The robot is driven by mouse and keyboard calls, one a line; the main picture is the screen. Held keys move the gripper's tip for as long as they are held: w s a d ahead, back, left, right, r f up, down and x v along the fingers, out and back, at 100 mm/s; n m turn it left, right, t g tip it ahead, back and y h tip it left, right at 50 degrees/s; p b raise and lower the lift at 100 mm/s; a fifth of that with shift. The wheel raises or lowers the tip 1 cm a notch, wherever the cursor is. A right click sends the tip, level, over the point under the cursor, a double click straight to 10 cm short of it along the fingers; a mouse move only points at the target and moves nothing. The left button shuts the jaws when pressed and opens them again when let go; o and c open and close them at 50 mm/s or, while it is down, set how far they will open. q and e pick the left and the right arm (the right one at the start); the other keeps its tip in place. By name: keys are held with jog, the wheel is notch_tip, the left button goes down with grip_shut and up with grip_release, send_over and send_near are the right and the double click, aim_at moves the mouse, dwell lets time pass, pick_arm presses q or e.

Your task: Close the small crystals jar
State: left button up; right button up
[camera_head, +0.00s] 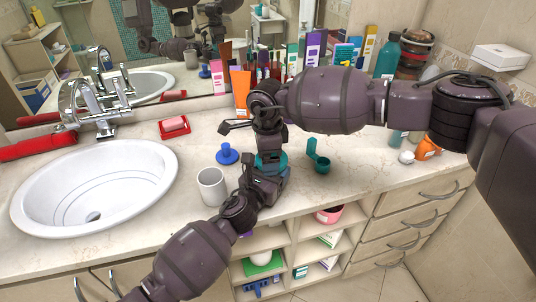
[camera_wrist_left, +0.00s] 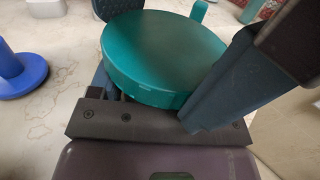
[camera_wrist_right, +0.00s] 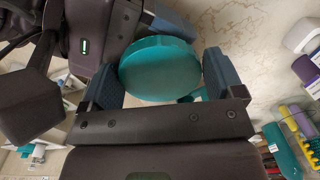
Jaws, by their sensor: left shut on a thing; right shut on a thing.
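A round teal jar (camera_head: 270,158) is between my two grippers over the counter, partly hidden by them. In the left wrist view its smooth, flat round face (camera_wrist_left: 165,50) appears covered, with small marks on the rim. My left gripper (camera_head: 266,172) is shut on it from the front. My right gripper (camera_head: 270,146) is shut on it from behind; the right wrist view shows the teal disc (camera_wrist_right: 160,70) between the fingers. A smaller teal container (camera_head: 321,164) with its lid raised stands to the right. I cannot tell which one holds crystals.
A white cup (camera_head: 211,187) and a blue stand (camera_head: 227,153) are left of my grippers. The sink (camera_head: 95,185) is farther left, with a red soap dish (camera_head: 173,128) behind. Bottles and tubes line the mirror. A white round item (camera_head: 406,157) lies right.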

pick_arm(q)
jog(key=shift+d+r, duration=0.3)
jog(key=shift+r, duration=0.05)
pick_arm(e)
jog(key=shift+d+f, duration=0.25)
jog(key=shift+f, duration=0.45)
jog(key=o, duration=0.6)
pick_arm(q)
jog(key=shift+a, duration=0.1)
pick_arm(e)
jog(key=shift+o, duration=0.3)
jog(key=shift+a, duration=0.1)
jog(key=shift+s, duration=0.1)
pick_arm(q)
jog(key=shift+a, duration=0.1)
pick_arm(e)
jog(key=shift+r, duration=0.45)
pick_arm(q)
jog(key=shift+f, duration=0.1)
pick_arm(e)
notch_tip(320, 180, up, 3)
pick_arm(q)
jog(key=shift+f, duration=0.1)
pick_arm(e)
jog(key=shift+r, duration=0.25)
